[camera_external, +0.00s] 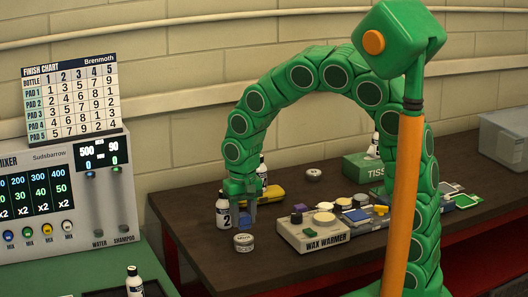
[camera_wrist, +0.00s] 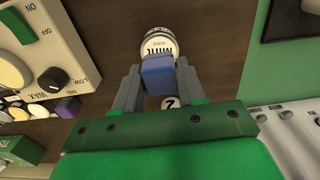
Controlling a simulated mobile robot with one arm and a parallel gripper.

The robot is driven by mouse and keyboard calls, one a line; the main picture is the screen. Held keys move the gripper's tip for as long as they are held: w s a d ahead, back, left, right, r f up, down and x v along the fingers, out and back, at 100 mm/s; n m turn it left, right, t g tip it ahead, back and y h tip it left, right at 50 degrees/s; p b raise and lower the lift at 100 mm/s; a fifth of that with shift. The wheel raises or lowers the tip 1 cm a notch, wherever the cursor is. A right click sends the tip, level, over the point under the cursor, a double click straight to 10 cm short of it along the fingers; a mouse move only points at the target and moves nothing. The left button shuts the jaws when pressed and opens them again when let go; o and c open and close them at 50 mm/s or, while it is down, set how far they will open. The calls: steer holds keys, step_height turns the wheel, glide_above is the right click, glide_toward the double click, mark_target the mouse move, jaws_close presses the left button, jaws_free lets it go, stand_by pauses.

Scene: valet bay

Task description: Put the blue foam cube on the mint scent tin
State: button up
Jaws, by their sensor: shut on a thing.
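My gripper (camera_external: 243,215) is shut on the blue foam cube (camera_external: 242,223), above the brown bench. In the wrist view the cube (camera_wrist: 157,76) sits between the two grey fingers of my gripper (camera_wrist: 158,70). The mint scent tin (camera_external: 243,243) is a small round tin with a white label, standing on the bench just below the cube in the external view. In the wrist view the tin (camera_wrist: 159,44) shows just beyond the cube, which hides part of it. A gap shows between cube and tin in the external view.
A white bottle marked 2 (camera_external: 223,210) stands close left of my gripper. The wax warmer (camera_external: 325,238) stands to the right, and a yellow object (camera_external: 272,193) lies behind. Another round tin (camera_external: 313,174) and a green tissue box (camera_external: 362,167) are farther back. Bare bench lies in front.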

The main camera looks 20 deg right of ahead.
mark_target(243, 226)
steer(key=shift+f, duration=1.5)
steer(key=shift+f, duration=0.1)
steer(key=o, duration=1)
step_height(243, 226, up, 12)
steer(key=shift+r, duration=0.15)
